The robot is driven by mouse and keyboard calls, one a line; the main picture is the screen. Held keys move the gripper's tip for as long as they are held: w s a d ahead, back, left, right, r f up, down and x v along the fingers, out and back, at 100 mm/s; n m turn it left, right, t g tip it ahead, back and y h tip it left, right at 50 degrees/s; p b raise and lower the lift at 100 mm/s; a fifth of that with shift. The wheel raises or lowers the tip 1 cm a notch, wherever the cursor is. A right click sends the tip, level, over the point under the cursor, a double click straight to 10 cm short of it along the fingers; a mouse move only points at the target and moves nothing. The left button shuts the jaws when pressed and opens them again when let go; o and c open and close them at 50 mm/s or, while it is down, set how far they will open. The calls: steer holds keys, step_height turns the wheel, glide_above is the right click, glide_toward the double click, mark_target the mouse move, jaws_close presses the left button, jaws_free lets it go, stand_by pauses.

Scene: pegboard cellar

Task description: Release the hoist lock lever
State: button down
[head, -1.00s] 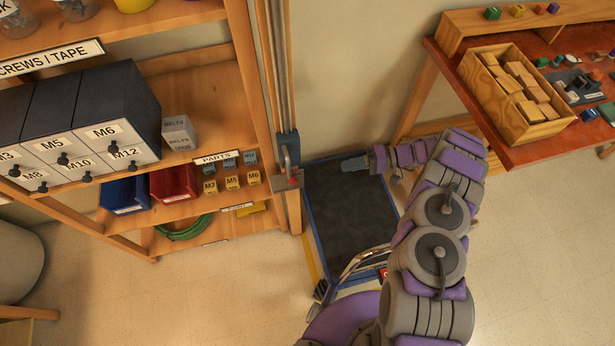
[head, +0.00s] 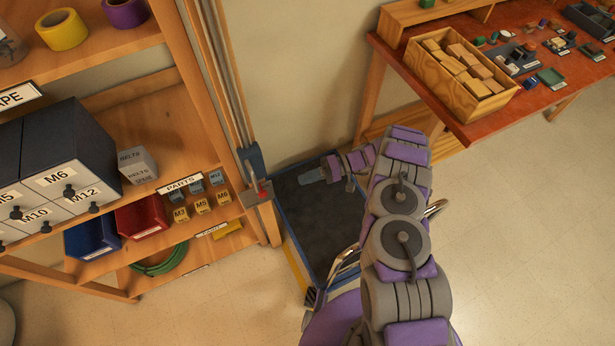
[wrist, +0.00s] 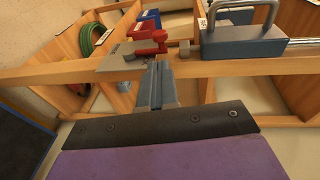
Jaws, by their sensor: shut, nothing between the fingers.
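The red lock lever (wrist: 150,42) sits on a grey metal plate (wrist: 118,62) at the hoist's upright post. In the head view the lever (head: 263,188) is a small red spot below the blue hoist carriage (head: 251,160). My gripper (head: 302,179) is to the right of the lever, above the hoist platform, with a gap between them. In the wrist view my gripper (wrist: 156,66) is shut and empty, its fingers pointing toward the post just below the lever. Whether the fingertips touch anything is hard to tell there.
The dark platform (head: 318,240) with a blue rim lies below my arm. Shelving with bins and a red bin (head: 140,215) stands left of the post. A workbench (head: 500,125) with a wooden box (head: 425,75) is at upper right. Floor at lower right is clear.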

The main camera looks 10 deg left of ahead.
steer(key=b, duration=0.2)
glide_toward(262, 194)
steer(key=a, duration=0.1)
steer(key=s+a+f, duration=0.1)
steer(key=a, duration=0.1)
steer(key=s+a+f, duration=0.1)
steer(key=shift+s+a+f, duration=0.1)
steer(key=shift+a, duration=0.3)
